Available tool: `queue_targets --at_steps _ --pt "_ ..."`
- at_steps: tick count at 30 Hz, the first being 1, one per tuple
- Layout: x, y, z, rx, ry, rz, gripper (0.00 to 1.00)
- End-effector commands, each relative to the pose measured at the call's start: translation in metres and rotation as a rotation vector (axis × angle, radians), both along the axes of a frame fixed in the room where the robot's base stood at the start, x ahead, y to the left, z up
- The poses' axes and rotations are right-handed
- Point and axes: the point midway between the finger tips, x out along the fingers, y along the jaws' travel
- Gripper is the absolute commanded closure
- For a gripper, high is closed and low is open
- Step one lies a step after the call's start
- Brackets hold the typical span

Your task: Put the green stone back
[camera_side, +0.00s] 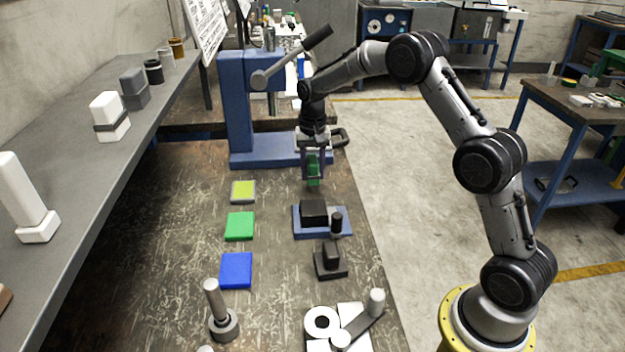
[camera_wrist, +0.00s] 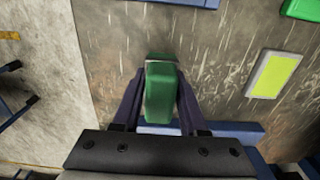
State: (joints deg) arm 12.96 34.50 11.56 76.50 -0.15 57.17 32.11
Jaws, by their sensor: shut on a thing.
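My gripper (camera_side: 313,172) is shut on the green stone (camera_side: 314,168) and holds it above the bench, just in front of the blue press. In the wrist view the green stone (camera_wrist: 161,92) sits upright between the two fingers of the gripper (camera_wrist: 160,100). A flat green pad (camera_side: 240,226) lies on the bench to the left, between a yellow pad with a grey rim (camera_side: 243,191) and a blue pad (camera_side: 236,270). The yellow pad also shows at right in the wrist view (camera_wrist: 273,75), with part of the green pad (camera_wrist: 304,9) at the top right corner.
A blue base with a black block (camera_side: 314,212) stands in front of the gripper, with a small black fixture (camera_side: 331,260) nearer. The blue press (camera_side: 238,105) stands behind. A steel post (camera_side: 217,310) and a white fixture (camera_side: 340,330) are at the near end. Bench around the pads is clear.

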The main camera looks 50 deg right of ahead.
Motion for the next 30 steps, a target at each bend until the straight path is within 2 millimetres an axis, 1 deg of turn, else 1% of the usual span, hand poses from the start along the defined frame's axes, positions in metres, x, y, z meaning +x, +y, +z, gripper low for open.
queue_targets --at_steps 6,19,20,21,24,30 --pt "0.001 0.0 -0.028 0.0 0.001 0.0 1.0" --pt "0.001 0.0 -0.035 -0.001 -0.001 0.0 1.0" --pt "0.001 0.0 -0.035 0.0 0.0 0.0 0.53" --pt "0.001 0.0 -0.035 0.0 0.0 0.0 0.45" --pt "0.001 0.0 -0.035 0.001 0.001 0.0 0.28" --pt "0.001 0.0 -0.035 0.0 0.001 0.0 0.28"
